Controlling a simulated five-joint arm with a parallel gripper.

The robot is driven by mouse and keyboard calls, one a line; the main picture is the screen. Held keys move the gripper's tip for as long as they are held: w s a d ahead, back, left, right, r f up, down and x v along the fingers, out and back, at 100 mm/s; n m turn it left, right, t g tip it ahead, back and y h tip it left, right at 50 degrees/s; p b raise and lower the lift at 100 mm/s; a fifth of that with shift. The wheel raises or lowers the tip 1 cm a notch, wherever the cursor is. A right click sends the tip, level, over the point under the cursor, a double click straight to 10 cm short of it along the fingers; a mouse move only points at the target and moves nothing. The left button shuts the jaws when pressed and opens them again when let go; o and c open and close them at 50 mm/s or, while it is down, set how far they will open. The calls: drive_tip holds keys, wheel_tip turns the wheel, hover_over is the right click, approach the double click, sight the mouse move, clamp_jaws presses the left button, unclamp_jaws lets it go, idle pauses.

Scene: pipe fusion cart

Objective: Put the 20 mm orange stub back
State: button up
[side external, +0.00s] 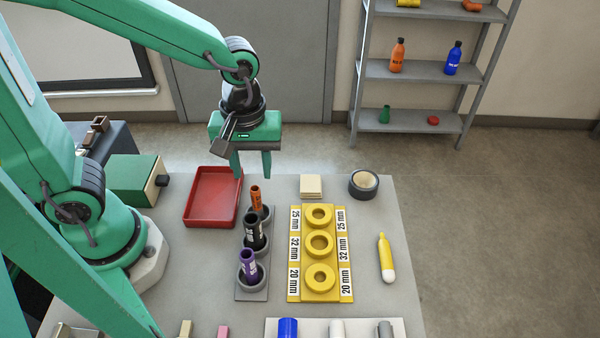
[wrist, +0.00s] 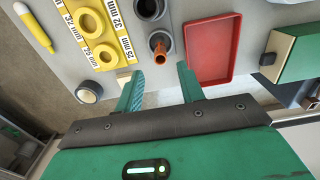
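The orange stub (side external: 256,199) stands upright in the far socket of a grey three-socket rack (side external: 240,294). A black stub (side external: 254,230) is in the middle socket and a purple stub (side external: 249,261) in the near one. In the wrist view the orange stub (wrist: 160,47) shows in its dark socket beyond my fingers. The yellow block (side external: 335,296) has three rings, labelled 25 mm far, 32 mm middle, 20 mm near; no stub stands in them. My gripper (side external: 252,170) is open and empty, above and behind the rack's far end; it also shows in the wrist view (wrist: 161,91).
A red tray (side external: 188,213) lies left of the rack. A tape roll (side external: 363,184), pale pads (side external: 311,187) and a yellow marker (side external: 385,257) lie around the block. A green box (side external: 135,180) stands left. Several items line the front edge.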

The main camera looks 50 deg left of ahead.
drive_tip(key=shift+r, duration=0.95)
drive_tip(key=shift+a+r+m, duration=0.3)
drive_tip(key=shift+a+r, duration=0.15)
drive_tip(key=shift+a, duration=0.05)
drive_tip(key=s+a+r+m+t, duration=0.3)
drive_tip(key=a+r+m+t, duration=0.2)
drive_tip(key=a+r+m, duration=0.3)
drive_tip(key=shift+s+a+t, duration=0.3)
drive_tip(key=shift+s+a, duration=0.05)
drive_tip(key=shift+a, duration=0.5)
